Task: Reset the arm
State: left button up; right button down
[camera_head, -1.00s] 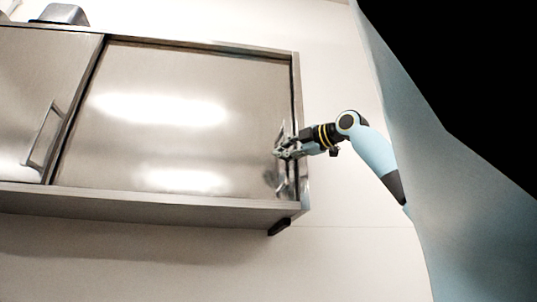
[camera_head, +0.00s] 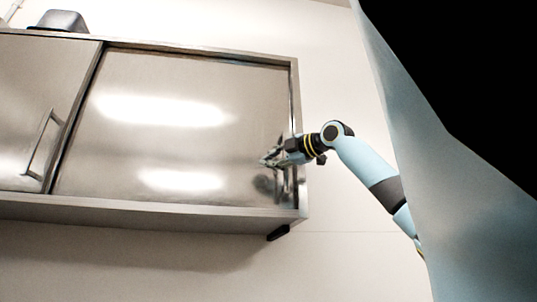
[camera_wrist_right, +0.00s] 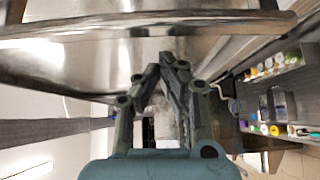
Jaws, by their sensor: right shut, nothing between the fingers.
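My right gripper (camera_head: 268,160) is in front of the right end of a steel wall cabinet's sliding door (camera_head: 170,120). In the right wrist view the gripper (camera_wrist_right: 166,62) has its fingers together with nothing between them. A bar handle (camera_wrist_right: 150,24) crosses the top of that view, just beyond the fingertips; I cannot tell whether they touch it. In the head view the arm partly hides this handle. My left gripper is not in view.
The left door has its own bar handle (camera_head: 40,143). A grey metal container (camera_head: 62,20) stands on top of the cabinet. Shelves with several colourful containers (camera_wrist_right: 268,128) show at the right of the wrist view. The wall below the cabinet is clear.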

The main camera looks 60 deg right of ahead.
jog(key=s+a+b, duration=0.2)
jog(key=s+b, duration=0.3)
jog(key=s, duration=0.4)
jog(key=shift+s+a, duration=0.2)
jog(key=shift+s, duration=0.15)
